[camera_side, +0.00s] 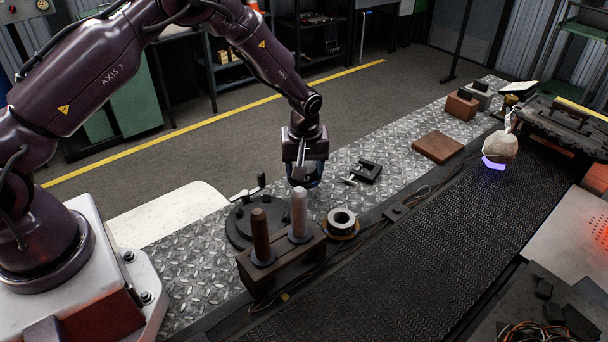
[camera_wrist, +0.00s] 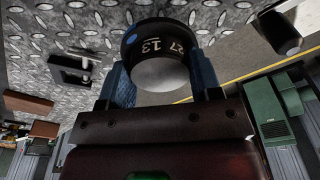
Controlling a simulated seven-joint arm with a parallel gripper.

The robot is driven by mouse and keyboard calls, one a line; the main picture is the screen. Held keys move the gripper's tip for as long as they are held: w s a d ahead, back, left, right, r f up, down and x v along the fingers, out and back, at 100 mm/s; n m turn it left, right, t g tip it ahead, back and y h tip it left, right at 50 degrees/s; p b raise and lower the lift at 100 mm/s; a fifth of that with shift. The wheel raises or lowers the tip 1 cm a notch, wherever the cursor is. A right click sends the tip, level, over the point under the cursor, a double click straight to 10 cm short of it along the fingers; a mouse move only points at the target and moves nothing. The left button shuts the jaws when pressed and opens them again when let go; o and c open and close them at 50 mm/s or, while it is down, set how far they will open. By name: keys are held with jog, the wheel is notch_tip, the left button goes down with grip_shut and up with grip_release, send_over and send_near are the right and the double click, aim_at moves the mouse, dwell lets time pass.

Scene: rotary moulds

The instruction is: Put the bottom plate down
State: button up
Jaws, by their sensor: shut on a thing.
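My gripper (camera_side: 305,182) is shut on a short round piece (camera_wrist: 160,72), which I take to be the bottom plate. In the wrist view it has a smooth grey face and a dark rim with pale figures, and sits between the two blue fingers. In the side view my gripper hangs over the metal bench, behind the block with two posts; the held piece is mostly hidden there. A dark round turntable (camera_side: 240,228) with a small handle lies on the bench, in front and to the left of my gripper.
A dark block (camera_side: 283,268) with two upright posts stands in front of the turntable. A steel ring (camera_side: 341,221) lies to its right. A black clamp (camera_side: 366,172) and a brown slab (camera_side: 438,147) lie further right. A tied bag (camera_side: 500,147) is over the dark conveyor (camera_side: 420,250).

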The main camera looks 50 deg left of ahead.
jog(key=shift+f, duration=1.35)
jog(key=o, duration=1.1)
jog(key=shift+f, duration=0.2)
jog(key=shift+s, duration=0.1)
jog(key=r, duration=0.8)
jog(key=d+r, duration=0.1)
jog(key=r, duration=0.3)
jog(key=shift+s+d+r, duration=0.1)
jog(key=shift+s+r, duration=0.15)
jog(key=shift+s, duration=0.15)
